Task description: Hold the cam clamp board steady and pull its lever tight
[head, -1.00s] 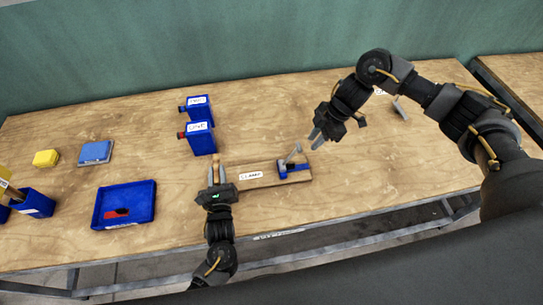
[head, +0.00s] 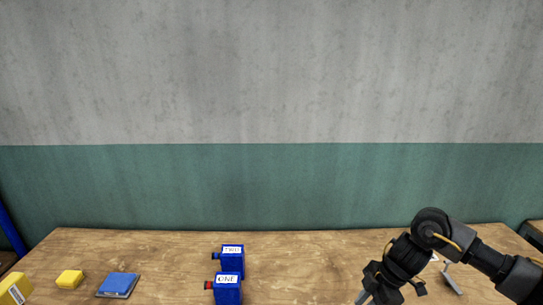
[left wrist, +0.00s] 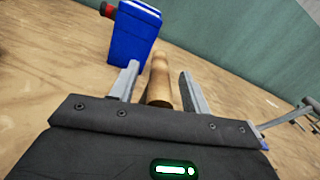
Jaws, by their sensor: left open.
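In the left wrist view my left gripper (left wrist: 158,80) is open, with its two fingers on either side of a wooden post (left wrist: 160,78). I cannot tell whether either finger touches the post. The clamp's grey lever (left wrist: 303,106) shows at the right edge of that view, raised at a slant. Most of the clamp board is hidden behind the gripper body or out of view, and the head view does not show it. In the head view my right gripper (head: 366,297) is cut off by the bottom edge, so its jaw state is unclear.
Blue boxes labelled ONE (head: 228,290) and TWO (head: 232,257) stand on the wooden table (head: 320,270); one blue box (left wrist: 136,45) is just beyond my left gripper. A yellow block (head: 69,279) and a blue pad (head: 119,285) lie left. A grey lever (head: 452,279) stands right.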

